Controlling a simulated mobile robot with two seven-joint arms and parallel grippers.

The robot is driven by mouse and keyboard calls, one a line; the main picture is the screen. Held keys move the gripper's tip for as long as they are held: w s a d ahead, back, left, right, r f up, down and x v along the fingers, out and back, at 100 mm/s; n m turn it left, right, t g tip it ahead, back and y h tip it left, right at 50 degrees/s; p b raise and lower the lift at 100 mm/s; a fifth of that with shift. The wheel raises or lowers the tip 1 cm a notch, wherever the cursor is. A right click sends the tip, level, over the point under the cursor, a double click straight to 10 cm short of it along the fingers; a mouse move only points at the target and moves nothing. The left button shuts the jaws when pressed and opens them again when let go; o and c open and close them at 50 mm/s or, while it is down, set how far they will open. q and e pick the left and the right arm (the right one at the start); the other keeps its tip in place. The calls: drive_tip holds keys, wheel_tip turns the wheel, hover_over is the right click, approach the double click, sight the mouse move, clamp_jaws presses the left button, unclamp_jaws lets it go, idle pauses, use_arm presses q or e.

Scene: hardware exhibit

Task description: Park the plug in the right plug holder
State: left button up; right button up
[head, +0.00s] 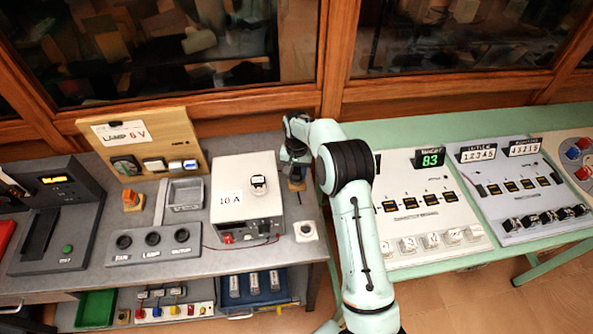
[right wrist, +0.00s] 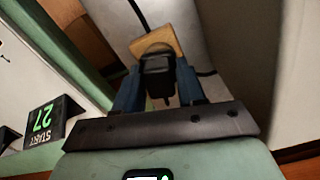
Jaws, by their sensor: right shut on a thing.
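My right gripper (head: 296,172) is at the right end of the grey table, beside the 10 A box. In the right wrist view its two blue fingers (right wrist: 158,92) are shut on a black plug (right wrist: 157,72). A wooden block (right wrist: 156,44), seemingly the right plug holder, lies just beyond the plug; its wooden part also shows under the gripper in the head view (head: 297,186). I cannot tell whether plug and block touch. An orange block (head: 131,200) stands further left on the table. My left gripper is not in view.
The white 10 A box (head: 246,200) stands close left of the gripper. A small white round-holed piece (head: 306,231) is at the table's front right. The green table (head: 480,262) with the 83 display panel (head: 425,205) is to the right. A wooden window frame runs behind.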

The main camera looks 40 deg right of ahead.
drive_tip(key=shift+f, duration=0.2)
idle(0.5)
drive_tip(key=o, duration=1.6)
drive_tip(key=shift+r, duration=0.1)
drive_tip(key=shift+r+p, duration=0.8)
drive_tip(key=shift+r, duration=2.65)
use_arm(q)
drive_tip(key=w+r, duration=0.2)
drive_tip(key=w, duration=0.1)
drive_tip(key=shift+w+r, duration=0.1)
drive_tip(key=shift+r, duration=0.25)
use_arm(e)
drive_tip(key=shift+f, duration=0.1)
